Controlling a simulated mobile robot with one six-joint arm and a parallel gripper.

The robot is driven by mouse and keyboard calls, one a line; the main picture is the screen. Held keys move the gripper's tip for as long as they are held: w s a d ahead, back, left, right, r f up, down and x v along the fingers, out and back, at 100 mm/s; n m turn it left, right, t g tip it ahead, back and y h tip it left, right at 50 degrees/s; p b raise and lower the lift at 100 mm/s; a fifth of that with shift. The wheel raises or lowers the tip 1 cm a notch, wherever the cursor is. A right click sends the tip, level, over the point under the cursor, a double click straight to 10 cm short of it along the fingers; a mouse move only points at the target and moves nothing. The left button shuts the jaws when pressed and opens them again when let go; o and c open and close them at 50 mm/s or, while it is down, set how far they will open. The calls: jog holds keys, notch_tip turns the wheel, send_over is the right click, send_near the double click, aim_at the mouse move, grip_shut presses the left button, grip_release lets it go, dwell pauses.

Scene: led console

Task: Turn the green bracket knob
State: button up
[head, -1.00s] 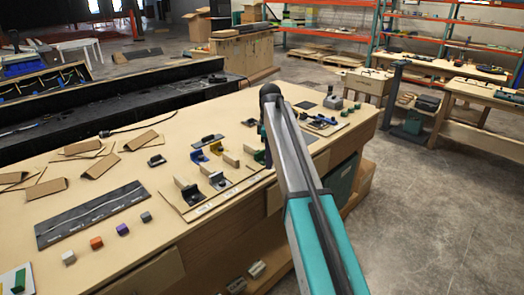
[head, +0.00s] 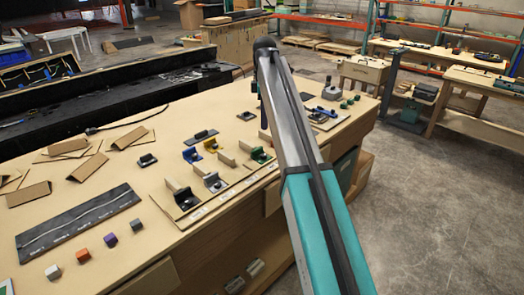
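The green bracket (head: 261,155) stands on the tan workbench at the right end of a group of brackets, beside a light wooden block. It is small in the head view, and I cannot make out its knob clearly. My arm crosses the view from the lower right up to a dark joint, and a thin dark part hangs down at its left side. My gripper's fingers cannot be made out there and seem hidden behind my arm. The green bracket is just left of the arm in the picture, and I see no contact with it.
Yellow (head: 211,145), blue (head: 192,155) and dark grey brackets stand left of the green one. A dark panel (head: 78,223), coloured cubes and bent cardboard pieces lie farther left. Several small green parts (head: 350,100) lie on the bench beyond my arm. Open floor is at the right.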

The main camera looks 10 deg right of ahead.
aim_at(264, 155)
jog(key=shift+f+p, duration=1.7)
jog(key=shift+f, duration=5.2)
grip_shut()
